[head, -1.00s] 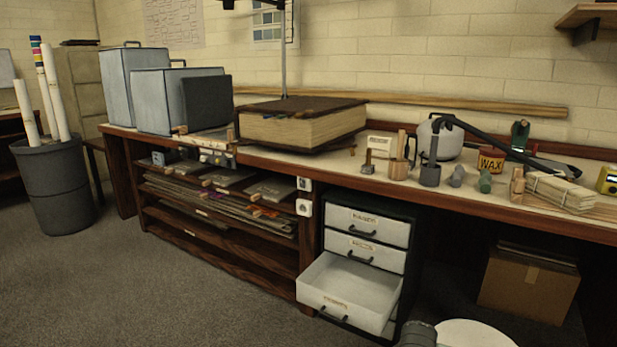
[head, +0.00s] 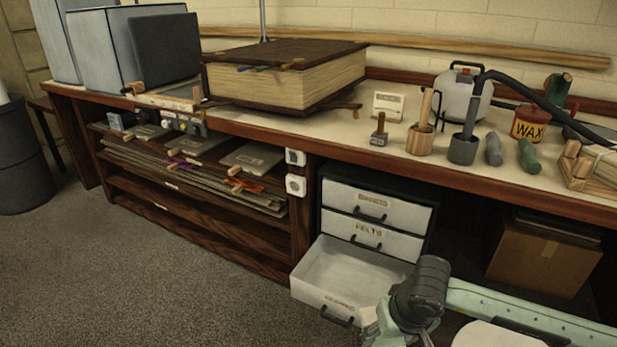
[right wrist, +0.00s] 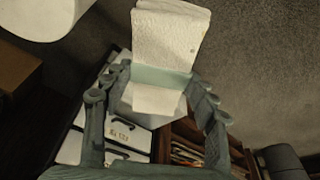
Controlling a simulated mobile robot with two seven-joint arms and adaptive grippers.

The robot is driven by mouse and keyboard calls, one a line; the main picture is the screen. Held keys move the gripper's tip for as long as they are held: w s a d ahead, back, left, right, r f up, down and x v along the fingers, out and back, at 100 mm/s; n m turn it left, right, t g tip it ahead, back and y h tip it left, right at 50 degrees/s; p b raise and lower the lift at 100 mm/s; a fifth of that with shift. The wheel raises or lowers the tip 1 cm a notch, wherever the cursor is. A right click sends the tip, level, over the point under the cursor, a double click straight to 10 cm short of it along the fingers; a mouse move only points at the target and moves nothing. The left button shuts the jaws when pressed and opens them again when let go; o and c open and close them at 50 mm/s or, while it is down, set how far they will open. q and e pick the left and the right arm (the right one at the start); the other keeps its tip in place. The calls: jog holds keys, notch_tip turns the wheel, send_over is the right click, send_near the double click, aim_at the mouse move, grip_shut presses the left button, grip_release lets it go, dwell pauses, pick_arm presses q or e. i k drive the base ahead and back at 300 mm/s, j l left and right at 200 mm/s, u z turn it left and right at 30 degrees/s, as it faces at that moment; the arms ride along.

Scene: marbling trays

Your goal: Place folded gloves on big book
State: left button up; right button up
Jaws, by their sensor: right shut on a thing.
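The big book (head: 290,52) lies flat on the bench, with a dark brown cover and thick cream page edges. My right gripper (right wrist: 160,82) is shut on a white folded bundle with a pale green band (right wrist: 172,35), which I take to be the folded gloves. The fingers stand on both sides of the band. In the head view my right wrist is low at the bottom, in front of the open drawer and well below the book. My left gripper is out of view.
The open drawer (head: 335,305) juts out below the bench (head: 235,127). Grey boxes (head: 165,50) stand left of the book. A card stand (head: 388,105), tool pots and a wax tin (head: 530,123) stand to its right. The top of the book looks clear.

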aim_at(294, 50)
jog(key=i+j+z, duration=0.4)
jog(key=i+j, duration=0.35)
jog(key=i+j+z, duration=0.1)
jog(key=j, duration=0.35)
jog(key=i+j, duration=0.15)
jog(key=j, duration=0.3)
jog(key=i+j+z, duration=0.15)
jog(key=j, duration=0.3)
jog(key=i+j+z, duration=0.1)
jog(key=j, duration=0.35)
